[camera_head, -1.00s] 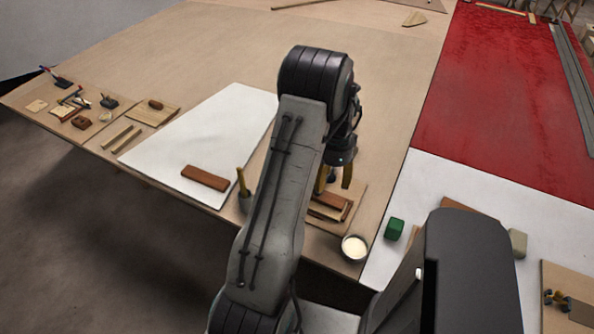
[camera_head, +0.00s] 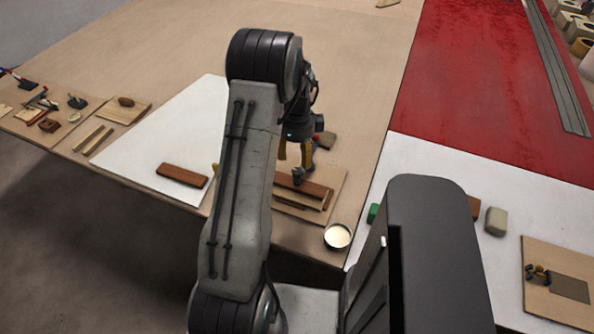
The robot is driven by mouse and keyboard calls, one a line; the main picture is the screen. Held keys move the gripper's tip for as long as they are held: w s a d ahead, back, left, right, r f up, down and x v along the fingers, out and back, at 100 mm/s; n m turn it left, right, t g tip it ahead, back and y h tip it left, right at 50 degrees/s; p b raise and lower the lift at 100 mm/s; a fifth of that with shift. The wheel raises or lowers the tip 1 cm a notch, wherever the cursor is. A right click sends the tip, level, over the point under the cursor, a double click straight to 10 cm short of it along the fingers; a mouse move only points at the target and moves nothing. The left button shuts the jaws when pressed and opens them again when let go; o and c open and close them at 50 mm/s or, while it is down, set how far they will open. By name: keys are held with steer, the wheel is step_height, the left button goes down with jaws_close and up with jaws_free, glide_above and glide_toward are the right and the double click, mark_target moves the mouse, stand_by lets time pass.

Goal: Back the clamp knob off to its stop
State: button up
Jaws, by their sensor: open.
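My gripper (camera_head: 296,160) is open, with two yellow fingers pointing down over a small board (camera_head: 336,183) near the table's front edge. A reddish-brown wood block (camera_head: 316,188) and paler strips lie on this board. A small dark knob-like part (camera_head: 298,177) shows just below the fingers, at the block's left end. It looks like the clamp knob, but it is too small and partly hidden to be sure. I cannot tell whether the fingers touch it. My arm hides the board's left side.
A white cup (camera_head: 338,236) stands in front of the board. A brown block (camera_head: 182,175) lies on a white sheet (camera_head: 150,150) at left.

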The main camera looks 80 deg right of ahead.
mark_target(297, 171)
steer(key=shift+f+m, duration=0.3)
steer(key=shift+f, duration=0.05)
steer(key=shift+f+p, duration=0.7)
steer(key=shift+f, duration=2.65)
steer(key=shift+c, duration=0.4)
jaws_close()
